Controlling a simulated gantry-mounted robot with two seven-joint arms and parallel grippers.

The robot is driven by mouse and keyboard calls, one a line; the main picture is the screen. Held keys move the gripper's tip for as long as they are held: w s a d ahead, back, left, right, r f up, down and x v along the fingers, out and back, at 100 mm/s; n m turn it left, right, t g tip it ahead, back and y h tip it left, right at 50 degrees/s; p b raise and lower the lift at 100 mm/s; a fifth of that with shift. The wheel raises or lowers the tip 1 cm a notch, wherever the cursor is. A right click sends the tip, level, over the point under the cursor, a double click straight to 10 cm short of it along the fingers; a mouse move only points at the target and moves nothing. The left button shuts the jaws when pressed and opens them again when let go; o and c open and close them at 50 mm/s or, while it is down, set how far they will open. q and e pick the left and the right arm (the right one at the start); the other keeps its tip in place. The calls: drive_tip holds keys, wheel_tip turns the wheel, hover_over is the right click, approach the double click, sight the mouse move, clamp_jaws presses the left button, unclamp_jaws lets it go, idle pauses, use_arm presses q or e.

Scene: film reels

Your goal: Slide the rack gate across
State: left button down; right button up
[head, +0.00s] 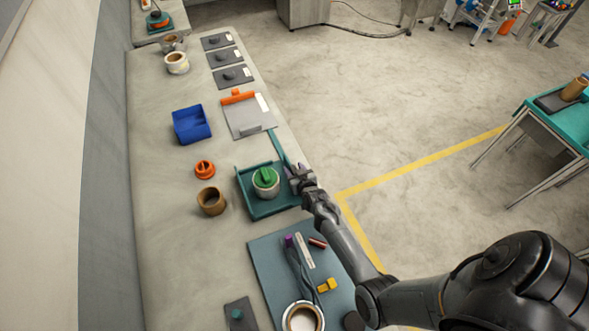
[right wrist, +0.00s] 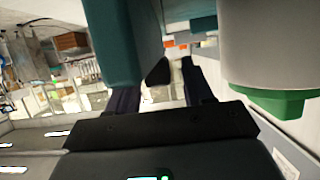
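The teal rack (head: 243,190) is a low walled tray on the bench, holding a white can with a green top (head: 265,179). A teal bar (head: 277,147), which looks like the gate, sticks out beyond the rack's far right corner. My right gripper (head: 295,171) is at the rack's right side, close to the bar's near end. In the right wrist view its two dark fingers (right wrist: 158,92) are apart. A teal panel (right wrist: 130,40) and a small black knob (right wrist: 158,72) show ahead of the gap; contact is not clear. My left gripper is not in view.
Beyond the rack lies a grey clipboard-like plate (head: 246,117) with an orange clip. A blue bin (head: 191,124), an orange part (head: 204,169) and a brown cup (head: 211,201) stand left. A blue-grey mat (head: 270,262) with tools lies nearer. The floor right of the bench is open.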

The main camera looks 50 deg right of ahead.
drive_tip(key=shift+r, duration=0.1)
drive_tip(key=shift+s+r+p, duration=0.2)
drive_tip(key=shift+s+p, duration=0.1)
drive_tip(key=shift+p, duration=0.25)
drive_tip(key=p+v, duration=0.7)
drive_tip(key=v, duration=0.1)
drive_tip(key=shift+p+v, duration=0.75)
drive_tip(key=shift+v, duration=0.25)
drive_tip(key=shift+a+f, duration=0.1)
drive_tip(key=shift+f, duration=0.1)
drive_tip(key=shift+s, duration=0.1)
